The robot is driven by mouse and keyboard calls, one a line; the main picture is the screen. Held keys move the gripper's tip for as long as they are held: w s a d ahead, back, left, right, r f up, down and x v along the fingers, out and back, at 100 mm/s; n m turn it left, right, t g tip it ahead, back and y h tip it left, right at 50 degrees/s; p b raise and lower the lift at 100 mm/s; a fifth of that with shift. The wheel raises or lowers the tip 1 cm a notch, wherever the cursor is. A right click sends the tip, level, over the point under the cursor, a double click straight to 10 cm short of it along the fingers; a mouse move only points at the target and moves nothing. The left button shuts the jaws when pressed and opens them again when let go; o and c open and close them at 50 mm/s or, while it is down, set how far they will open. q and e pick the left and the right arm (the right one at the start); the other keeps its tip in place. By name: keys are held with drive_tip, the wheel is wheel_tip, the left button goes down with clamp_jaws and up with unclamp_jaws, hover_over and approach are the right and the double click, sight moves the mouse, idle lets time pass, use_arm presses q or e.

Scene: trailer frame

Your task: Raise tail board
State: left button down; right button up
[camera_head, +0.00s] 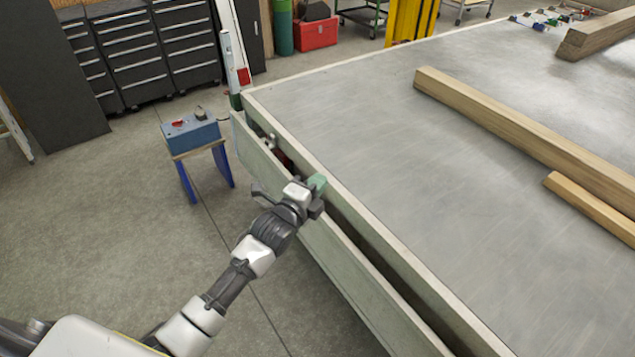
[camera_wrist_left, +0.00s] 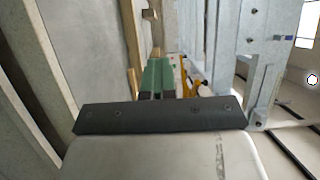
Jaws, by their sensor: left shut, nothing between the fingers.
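The tail board (camera_head: 340,265) is a long pale panel along the near-left edge of the trailer bed (camera_head: 330,95). It stands a little outward from the bed's rim, with a dark gap between them that widens toward the bottom of the head view. My left gripper (camera_head: 317,184) has green fingertips, is shut and empty, and is over the top of the board near the bed's rim. I cannot tell whether it touches either. The green fingers also show in the left wrist view (camera_wrist_left: 158,78), above a dark bar. My right gripper is in neither view.
Wooden beams (camera_head: 520,125) lie on the bed. A blue box (camera_head: 190,134) sits on a small blue-legged stand left of the trailer. A white and red post (camera_head: 236,60) rises at the bed's far corner. Drawer cabinets (camera_head: 135,50) stand behind.

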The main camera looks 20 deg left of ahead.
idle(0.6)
use_arm(q)
drive_tip(key=c, duration=1.4)
unclamp_jaws()
drive_tip(key=shift+o, duration=0.2)
drive_tip(key=b+v, duration=0.2)
drive_tip(key=v, duration=0.9)
